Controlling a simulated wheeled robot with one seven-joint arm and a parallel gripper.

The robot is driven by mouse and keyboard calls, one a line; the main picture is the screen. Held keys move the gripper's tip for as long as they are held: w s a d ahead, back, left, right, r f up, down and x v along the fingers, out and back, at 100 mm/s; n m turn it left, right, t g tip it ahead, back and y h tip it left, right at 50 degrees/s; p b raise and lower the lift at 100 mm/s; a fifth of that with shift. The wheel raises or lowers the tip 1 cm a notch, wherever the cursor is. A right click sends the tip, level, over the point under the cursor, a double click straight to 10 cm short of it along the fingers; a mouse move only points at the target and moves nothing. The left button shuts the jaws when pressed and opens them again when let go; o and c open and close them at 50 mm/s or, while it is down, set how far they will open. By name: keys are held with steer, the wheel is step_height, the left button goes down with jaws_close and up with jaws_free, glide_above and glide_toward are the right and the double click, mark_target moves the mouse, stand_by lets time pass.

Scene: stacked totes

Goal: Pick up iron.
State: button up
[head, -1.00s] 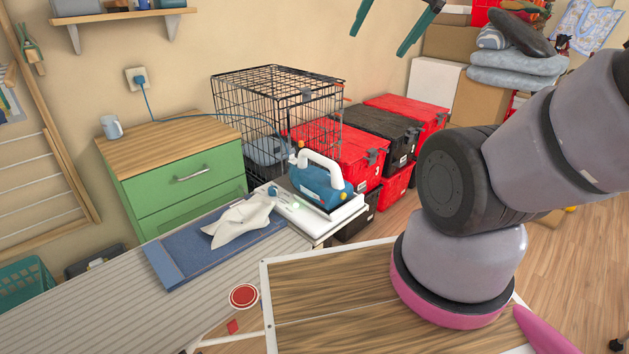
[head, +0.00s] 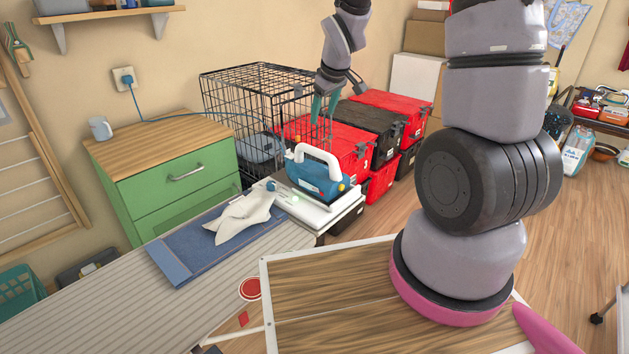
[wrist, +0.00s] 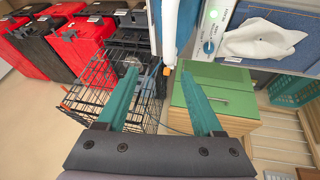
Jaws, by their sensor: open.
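The iron (head: 322,178) has a blue body, a white handle and orange knobs. It stands on a white base (head: 318,210) at the end of the ironing board. In the wrist view the iron (wrist: 168,30) shows only in part, cut off by the top edge. My gripper (head: 324,106) has teal fingers and hangs above the iron's handle in the head view, apart from it. In the wrist view my gripper (wrist: 158,73) is open with nothing held, and the iron lies just beyond the fingertips.
A black wire cage (head: 226,104) stands behind the iron. Red and black crates (head: 343,148) are stacked to its right. A green drawer cabinet (head: 180,190) stands left. A blue cord runs from the wall socket (head: 124,78).

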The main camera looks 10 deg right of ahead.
steer(key=n, duration=0.1)
glide_toward(312, 150)
steer(key=x, duration=0.2)
steer(key=w+x, duration=0.1)
steer(key=x, duration=0.2)
steer(key=shift+w+d, duration=0.15)
steer(key=shift+d, duration=0.05)
steer(key=shift+s+x, duration=0.2)
steer(key=shift+x, duration=2.8)
steer(key=shift+f, duration=0.1)
jaws_close()
